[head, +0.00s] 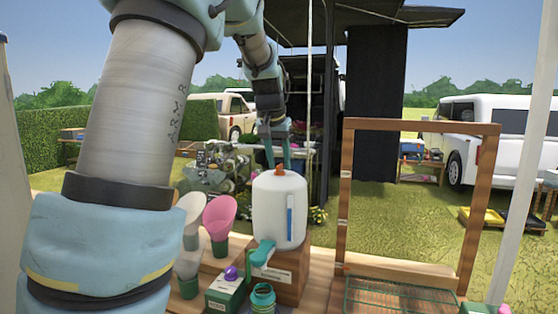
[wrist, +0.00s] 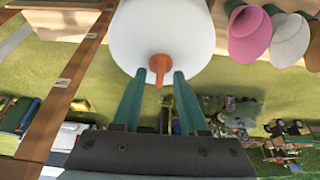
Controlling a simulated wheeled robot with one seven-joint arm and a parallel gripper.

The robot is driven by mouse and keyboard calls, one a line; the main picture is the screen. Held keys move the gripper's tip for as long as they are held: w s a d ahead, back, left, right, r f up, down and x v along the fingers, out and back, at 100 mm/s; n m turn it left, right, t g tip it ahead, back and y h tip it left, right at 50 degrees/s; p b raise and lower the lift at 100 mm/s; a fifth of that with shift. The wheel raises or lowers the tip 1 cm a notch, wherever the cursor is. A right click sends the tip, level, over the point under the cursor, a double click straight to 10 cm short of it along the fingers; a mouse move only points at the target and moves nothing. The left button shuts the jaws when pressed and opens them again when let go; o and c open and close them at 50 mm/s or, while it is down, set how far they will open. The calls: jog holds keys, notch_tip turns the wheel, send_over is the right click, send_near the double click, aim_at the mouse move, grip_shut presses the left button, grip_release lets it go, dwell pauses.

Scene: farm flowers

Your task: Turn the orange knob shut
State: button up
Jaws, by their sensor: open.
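The orange knob (head: 279,170) sits on top of a white water container (head: 279,212), which stands on a wooden block (head: 290,272). In the wrist view the knob (wrist: 160,66) shows against the white container (wrist: 150,25), with its narrow handle pointing toward my gripper. My gripper (wrist: 160,76) is open, with one green finger on each side of the knob's handle. I cannot tell whether either finger touches it. In the head view my gripper (head: 278,160) reaches down from above to the knob. A teal spout (head: 262,252) is at the container's lower front.
Pink (head: 219,215) and white cone-shaped holders stand left of the container. A green box (head: 225,292) with a purple ball (head: 231,273) and a teal jar (head: 262,298) are in front. A wooden frame (head: 344,200) stands to the right, over a wire rack (head: 400,297).

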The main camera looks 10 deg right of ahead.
jog(key=shift+c, duration=0.3)
grip_shut()
jog(key=shift+m, duration=0.3)
jog(key=m+b, duration=0.1)
jog(key=m+g+h+b, duration=0.1)
jog(key=m, duration=0.1)
jog(key=shift+w+a+f+m, duration=0.15)
jog(key=shift+m, duration=0.15)
jog(key=m, duration=0.2)
jog(key=m+g+h+b, duration=0.1)
jog(key=m, duration=0.1)
jog(key=shift+w+m+g, duration=0.1)
jog(key=shift+m+g, duration=0.2)
jog(key=m, duration=0.1)
jog(key=m+g, duration=0.1)
jog(key=m, duration=0.1)
jog(key=m+g+p, duration=0.1)
jog(key=m, duration=0.1)
jog(key=shift+w+r, duration=0.15)
jog(key=shift+r, duration=0.1)
jog(key=shift+m+g+p, duration=0.8)
jog(key=shift+m+p, duration=0.15)
jog(key=shift+m, duration=1.05)
jog(key=shift+f, duration=0.1)
